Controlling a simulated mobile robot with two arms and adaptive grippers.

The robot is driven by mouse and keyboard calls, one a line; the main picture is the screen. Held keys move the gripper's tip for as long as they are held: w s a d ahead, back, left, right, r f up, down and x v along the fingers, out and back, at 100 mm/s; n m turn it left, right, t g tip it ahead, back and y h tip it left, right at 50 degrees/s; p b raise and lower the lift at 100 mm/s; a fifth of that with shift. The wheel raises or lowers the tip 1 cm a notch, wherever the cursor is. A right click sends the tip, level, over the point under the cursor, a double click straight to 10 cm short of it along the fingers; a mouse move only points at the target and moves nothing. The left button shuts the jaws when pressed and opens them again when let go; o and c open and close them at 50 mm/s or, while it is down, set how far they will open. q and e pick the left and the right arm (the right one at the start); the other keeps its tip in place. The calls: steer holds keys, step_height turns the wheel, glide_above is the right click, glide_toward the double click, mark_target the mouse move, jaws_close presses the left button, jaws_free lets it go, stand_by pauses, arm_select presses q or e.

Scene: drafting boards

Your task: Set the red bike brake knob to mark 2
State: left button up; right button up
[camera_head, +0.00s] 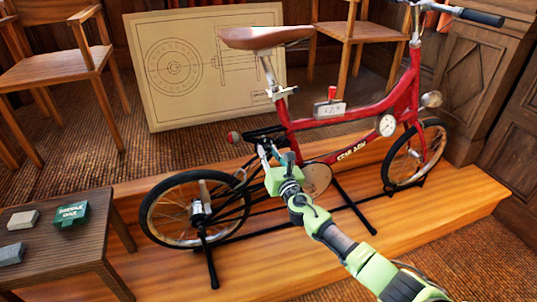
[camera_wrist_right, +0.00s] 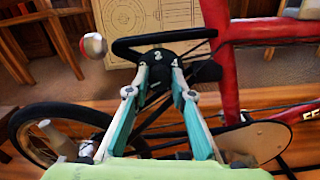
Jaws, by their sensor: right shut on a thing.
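The red bike (camera_head: 350,125) stands on a low wooden platform. My left gripper is not in view.
A red-and-white round lamp (camera_wrist_right: 93,45) sticks out left of the knob. The rear wheel (camera_head: 165,222) and black stand are below. A dark side table (camera_head: 75,255) holds a green box (camera_head: 70,214) and blocks. A drawing board (camera_head: 185,110) leans behind.

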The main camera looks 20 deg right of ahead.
steer(key=m+b, duration=0.1)
steer(key=m, duration=0.4)
steer(key=shift+f+b, duration=0.1)
steer(key=shift+b, duration=0.2)
steer(key=m, duration=0.3)
steer(key=shift+d, duration=0.1)
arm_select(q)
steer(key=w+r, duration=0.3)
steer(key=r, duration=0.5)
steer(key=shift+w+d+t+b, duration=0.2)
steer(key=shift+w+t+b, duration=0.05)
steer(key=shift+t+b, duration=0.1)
arm_select(e)
steer(key=shift+m, duration=1.3)
steer(key=o, duration=1.1)
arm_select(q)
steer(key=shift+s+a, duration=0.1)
arm_select(e)
steer(key=s, duration=1.2)
steer(key=shift+d, duration=0.2)
